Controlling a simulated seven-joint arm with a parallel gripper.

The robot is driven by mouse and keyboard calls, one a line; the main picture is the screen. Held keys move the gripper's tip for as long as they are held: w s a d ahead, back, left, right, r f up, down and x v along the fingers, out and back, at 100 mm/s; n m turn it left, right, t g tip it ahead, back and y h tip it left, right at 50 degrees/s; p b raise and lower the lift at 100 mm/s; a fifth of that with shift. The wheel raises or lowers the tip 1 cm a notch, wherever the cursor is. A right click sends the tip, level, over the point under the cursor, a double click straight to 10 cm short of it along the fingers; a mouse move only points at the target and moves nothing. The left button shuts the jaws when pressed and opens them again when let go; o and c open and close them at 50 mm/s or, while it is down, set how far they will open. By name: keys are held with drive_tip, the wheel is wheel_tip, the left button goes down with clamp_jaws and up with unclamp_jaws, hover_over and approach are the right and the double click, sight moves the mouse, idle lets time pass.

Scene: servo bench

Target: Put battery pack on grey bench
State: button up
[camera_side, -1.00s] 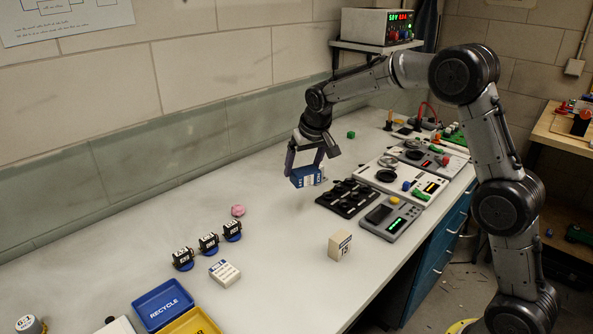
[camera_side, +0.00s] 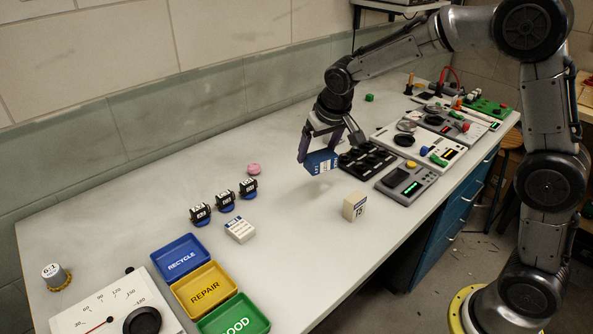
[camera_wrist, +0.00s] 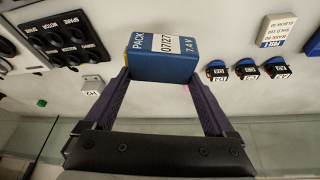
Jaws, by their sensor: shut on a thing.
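The battery pack (camera_side: 321,163) is a blue block with a white label; in the wrist view the pack (camera_wrist: 162,62) reads "PACK 07/27 7.4 V". My gripper (camera_side: 326,150) is shut on it, with one finger on each side, and it also shows in the wrist view (camera_wrist: 160,80). The pack appears held a little above the bench; the exact gap is hard to tell. The grey bench (camera_side: 290,220) is the long pale worktop under it, with bare surface in front of and left of the pack.
A black panel with knobs (camera_side: 365,161) is close right of the pack. A grey meter (camera_side: 405,183) and a cream box (camera_side: 354,206) stand nearby. Several small servos (camera_side: 225,200), a white box (camera_side: 240,229) and blue (camera_side: 180,258), yellow (camera_side: 204,289) and green trays (camera_side: 234,318) are to the left.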

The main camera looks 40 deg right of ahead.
drive_tip(key=w+d+r+m, duration=0.1)
drive_tip(key=w+d, duration=0.4)
drive_tip(key=d, duration=0.2)
drive_tip(key=shift+w+r, duration=0.2)
drive_tip(key=shift+w, duration=0.1)
drive_tip(key=shift+d, duration=0.15)
drive_tip(key=w+f, duration=0.3)
drive_tip(key=w, duration=0.1)
drive_tip(key=w+d+f, duration=0.1)
drive_tip(key=w+f, duration=0.1)
drive_tip(key=w, duration=0.2)
drive_tip(key=w+d+f, duration=0.1)
drive_tip(key=w+f, duration=0.2)
drive_tip(key=w, duration=0.1)
drive_tip(key=shift+w+f, duration=0.35)
drive_tip(key=shift+w, duration=0.05)
drive_tip(key=shift+s+a+x, duration=0.1)
drive_tip(key=shift+x, duration=0.9)
drive_tip(key=shift+s+a+x, duration=0.1)
drive_tip(key=shift+x, duration=0.9)
drive_tip(key=shift+f, duration=0.1)
